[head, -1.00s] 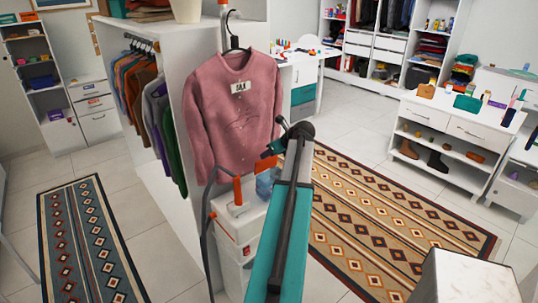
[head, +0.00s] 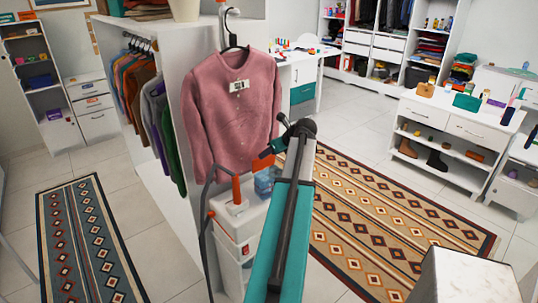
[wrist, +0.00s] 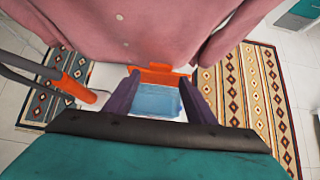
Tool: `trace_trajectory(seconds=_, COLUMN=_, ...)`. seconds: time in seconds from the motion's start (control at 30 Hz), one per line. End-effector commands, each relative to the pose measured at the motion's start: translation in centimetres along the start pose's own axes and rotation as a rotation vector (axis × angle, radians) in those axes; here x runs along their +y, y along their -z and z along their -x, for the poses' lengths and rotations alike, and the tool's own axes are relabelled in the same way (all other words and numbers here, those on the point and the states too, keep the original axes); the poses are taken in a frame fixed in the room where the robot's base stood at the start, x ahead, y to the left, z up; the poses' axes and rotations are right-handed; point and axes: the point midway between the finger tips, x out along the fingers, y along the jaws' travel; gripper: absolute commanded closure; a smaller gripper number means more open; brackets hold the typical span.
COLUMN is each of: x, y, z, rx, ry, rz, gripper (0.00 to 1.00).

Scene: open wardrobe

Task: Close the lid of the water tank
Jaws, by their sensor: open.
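The water tank is a translucent blue box (head: 264,182) on the white and orange garment steamer (head: 238,232); it also shows in the wrist view (wrist: 158,102). Its orange lid (wrist: 157,75) appears raised at the tank's far edge, below the pink shirt; an orange part also shows there in the head view (head: 262,164). My gripper (wrist: 160,88) is open, its two dark purple fingers on either side of the blue tank as seen from the wrist. Nothing is held between them. Whether the fingers touch the lid or tank cannot be told. In the head view my arm hides part of the steamer.
The pink shirt (head: 233,115) hangs close behind the tank. The steamer's orange handle and grey hose (wrist: 72,85) are at the left. The white wardrobe (head: 170,190) stands left of the steamer. A patterned rug (head: 370,220) and open floor lie to the right.

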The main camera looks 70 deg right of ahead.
Motion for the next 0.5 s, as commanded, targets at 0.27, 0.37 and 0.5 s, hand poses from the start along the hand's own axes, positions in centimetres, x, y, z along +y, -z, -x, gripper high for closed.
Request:
trace_trajectory(seconds=0.27, x=0.0, y=0.1, z=3.4, rx=-0.001, ry=0.003, rz=0.000, gripper=0.50)
trace_trajectory(seconds=0.37, x=0.0, y=0.1, z=4.8, rx=-0.001, ry=0.004, rz=-0.001, gripper=0.50)
trace_trajectory(seconds=0.5, x=0.0, y=0.2, z=6.6, rx=-0.001, ry=0.004, rz=-0.001, gripper=0.50)
